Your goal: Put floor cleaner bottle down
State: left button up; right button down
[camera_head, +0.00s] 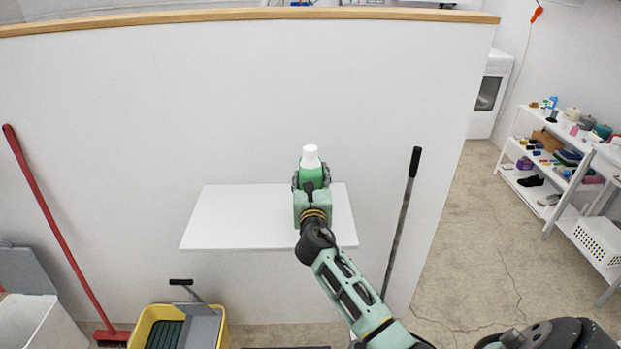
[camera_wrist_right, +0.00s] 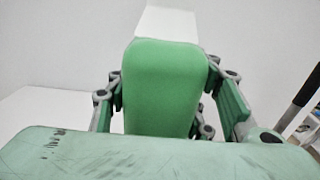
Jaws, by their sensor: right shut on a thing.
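The floor cleaner bottle, green with a white cap (camera_head: 311,157), is upright in my right gripper (camera_head: 311,180) over the white wall shelf (camera_head: 225,217). In the right wrist view the green bottle body (camera_wrist_right: 163,88) stands between the two fingers (camera_wrist_right: 168,100), which are shut on it. My gripper hides the bottle's base in both views, so I cannot tell whether it touches the shelf. The shelf's left part is bare. My left gripper is not in view.
A black-handled pole (camera_head: 402,220) leans just right of the shelf. A red broom (camera_head: 50,215) leans on the wall at left. A yellow mop bucket (camera_head: 150,322) stands on the floor below. A white rack (camera_head: 560,165) with several items stands at right.

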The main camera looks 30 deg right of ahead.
jog(key=c, duration=1.3)
grip_release()
jog(key=shift+f, duration=0.1)
jog(key=o, duration=0.5)
jog(key=shift+s, duration=0.1)
jog(key=shift+c, duration=0.2)
jog(key=b+v, duration=0.1)
jog(key=v, duration=1.1)
jog(key=shift+a, duration=0.1)
